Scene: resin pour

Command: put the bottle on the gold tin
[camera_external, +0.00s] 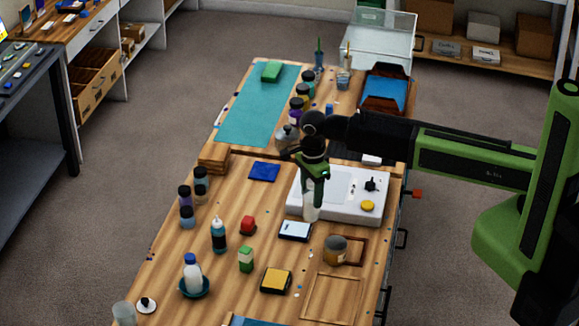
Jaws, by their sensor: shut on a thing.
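My gripper (313,188) points down over the front left part of the white tray-like board. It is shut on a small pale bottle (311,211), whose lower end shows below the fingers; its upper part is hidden. I cannot tell whether the bottle touches the surface. A squat round gold-brown tin (336,250) with a greyish top stands nearer the camera and to the right of my gripper, beside a small wooden frame. A flat dark box with a yellow top (276,280) lies further front left.
A teal bottle (218,235), a red item (248,225), a green-and-white carton (246,260) and a white bottle in a teal bowl (194,287) stand to the left. The white board (345,214) carries a yellow disc.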

